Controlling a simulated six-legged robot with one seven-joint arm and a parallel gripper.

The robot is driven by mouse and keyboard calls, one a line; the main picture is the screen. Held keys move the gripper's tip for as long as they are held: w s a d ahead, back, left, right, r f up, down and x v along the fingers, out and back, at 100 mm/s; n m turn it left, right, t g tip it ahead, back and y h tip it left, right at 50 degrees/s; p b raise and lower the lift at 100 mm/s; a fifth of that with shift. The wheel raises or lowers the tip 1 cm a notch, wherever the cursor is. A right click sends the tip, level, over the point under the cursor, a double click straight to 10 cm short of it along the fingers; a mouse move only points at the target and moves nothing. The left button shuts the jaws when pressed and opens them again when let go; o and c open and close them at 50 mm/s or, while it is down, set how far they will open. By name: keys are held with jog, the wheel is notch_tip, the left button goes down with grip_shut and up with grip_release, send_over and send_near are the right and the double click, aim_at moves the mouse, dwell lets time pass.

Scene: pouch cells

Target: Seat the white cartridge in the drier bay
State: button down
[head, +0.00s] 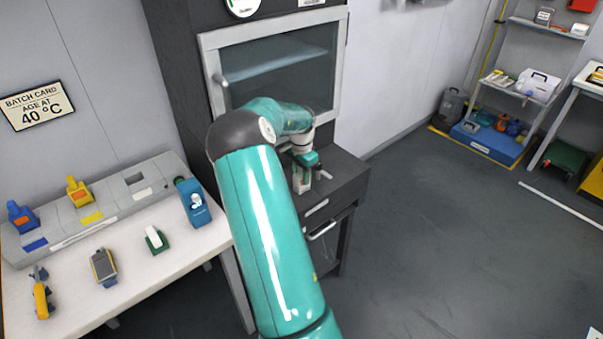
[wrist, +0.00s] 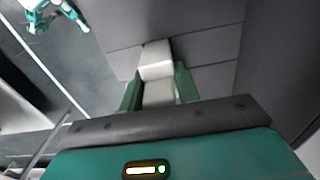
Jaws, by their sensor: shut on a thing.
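My gripper (wrist: 158,88) is shut on a white block (wrist: 156,58), which looks like the white cartridge. The block sits between the two green fingers and sticks out past their tips. In the head view my gripper (head: 303,178) is low over the dark top of the cabinet's lower part, below the glass door. The arm hides some of it, and I cannot tell whether the block touches the surface. On the left table, a grey rack (head: 110,205) holds a blue cartridge (head: 20,217) and a yellow cartridge (head: 78,191). Its right bay (head: 135,180), beside a white label, looks empty.
A blue device (head: 195,203) stands at the rack's right end. A white-and-green item (head: 155,238), a handheld meter (head: 103,266) and a yellow tool (head: 41,293) lie in front. The dark cabinet (head: 180,60) stands behind my arm.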

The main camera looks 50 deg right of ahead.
jog(key=shift+f, duration=0.25)
jog(key=c, duration=1)
grip_release()
notch_tip(320, 180, up, 13)
jog(key=shift+a+r, duration=0.1)
jog(key=shift+r, duration=0.1)
jog(key=a+r+n+t, duration=0.1)
jog(key=a+r+n, duration=0.25)
jog(key=a, duration=0.65)
jog(key=a+r+n+t+y, duration=0.1)
jog(key=a+r+n, duration=0.3)
jog(key=a, duration=0.5)
jog(key=a+r+n+t, duration=0.1)
jog(key=a+r+n, duration=0.3)
jog(key=a, duration=0.6)
jog(key=s+a+n+t, duration=0.1)
jog(key=s+a+n, duration=0.2)
jog(key=a, duration=0.3)
jog(key=s+a+n, duration=0.3)
jog(key=s+a, duration=0.3)
jog(key=a, duration=0.1)
jog(key=s+a+n+t+h, duration=0.1)
jog(key=s+a+n, duration=0.2)
jog(key=s+a, duration=0.2)
jog(key=shift+a+t, duration=0.3)
jog(key=shift+a, duration=0.45)
